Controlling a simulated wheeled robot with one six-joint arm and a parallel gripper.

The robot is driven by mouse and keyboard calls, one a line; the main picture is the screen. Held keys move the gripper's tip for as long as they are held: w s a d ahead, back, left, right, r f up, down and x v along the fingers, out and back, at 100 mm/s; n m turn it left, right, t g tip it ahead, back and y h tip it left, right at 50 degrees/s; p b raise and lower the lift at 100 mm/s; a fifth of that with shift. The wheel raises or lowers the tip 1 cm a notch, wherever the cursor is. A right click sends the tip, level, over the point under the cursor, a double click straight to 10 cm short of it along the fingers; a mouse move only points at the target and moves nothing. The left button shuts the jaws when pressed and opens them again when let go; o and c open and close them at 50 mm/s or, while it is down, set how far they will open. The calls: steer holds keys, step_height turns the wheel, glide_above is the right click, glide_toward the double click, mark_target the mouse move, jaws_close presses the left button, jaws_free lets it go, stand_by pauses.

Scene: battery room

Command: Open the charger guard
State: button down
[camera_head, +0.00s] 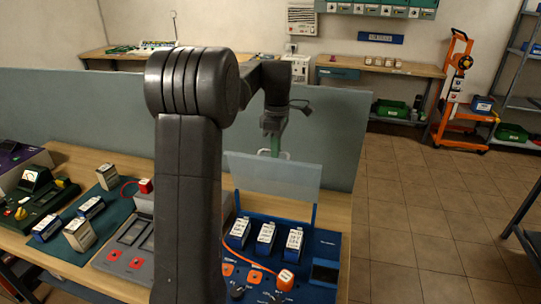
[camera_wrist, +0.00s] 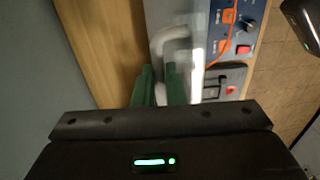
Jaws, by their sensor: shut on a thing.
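The charger guard (camera_head: 270,178) is a clear, pale blue panel. It stands raised, close to upright, at the back of the blue charger (camera_head: 328,240). In the wrist view the guard (camera_wrist: 198,60) shows nearly edge-on as a pale, blurred strip. A light grey handle (camera_wrist: 166,36) is fixed to it. My gripper (camera_head: 275,147) is at the guard's top edge, with its green fingers (camera_wrist: 158,74) shut on the handle. The exact contact at the fingertips is partly hidden in both views.
Several batteries (camera_head: 265,238) stand in the charger. An orange cable (camera_head: 238,232) runs to an orange block. More batteries lie on the dark green mat (camera_head: 62,252) at left. A grey partition (camera_head: 335,130) rises behind the bench. My arm hides the middle.

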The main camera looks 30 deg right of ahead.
steer(key=w+d+f, duration=0.3)
steer(key=w+d, duration=0.4)
steer(key=d, duration=0.1)
steer(key=shift+f, duration=0.25)
steer(key=shift+w, duration=0.1)
steer(key=c, duration=1.5)
jaws_free()
steer(key=shift+r, duration=0.25)
steer(key=shift+w+d+r, duration=0.1)
steer(key=shift+d+r, duration=0.05)
steer(key=shift+r, duration=1.7)
steer(key=shift+w+d+r, duration=0.1)
steer(key=shift+d+r, duration=0.05)
steer(key=shift+r, duration=1.65)
